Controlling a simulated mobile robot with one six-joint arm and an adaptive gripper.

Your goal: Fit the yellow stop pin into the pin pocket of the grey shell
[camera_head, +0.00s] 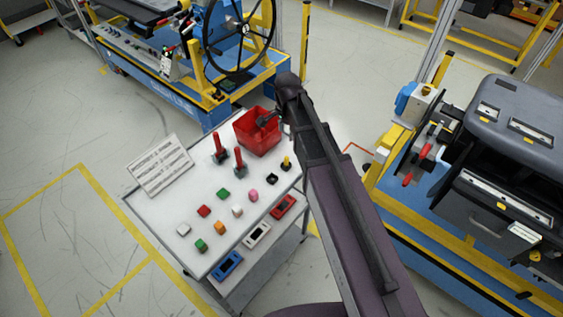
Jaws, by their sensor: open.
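The yellow stop pin (286,162) stands upright on a dark base near the right edge of the white cart top. My gripper (261,123) is over the red bin, up and to the left of the pin and apart from it. It is open; its fingertips are small and dark here, and I see nothing held. A large grey housing (538,105), which looks like the grey shell, sits on the blue and yellow stand at the right. I cannot make out the pin pocket. My arm crosses the picture between the cart and the stand.
The cart top (160,208) carries a red bin (248,143), two red-handled tools (239,160), a label board (160,165) and several small coloured blocks (221,228). A small black part (271,179) lies beside the pin. Open floor (60,120) lies to the left.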

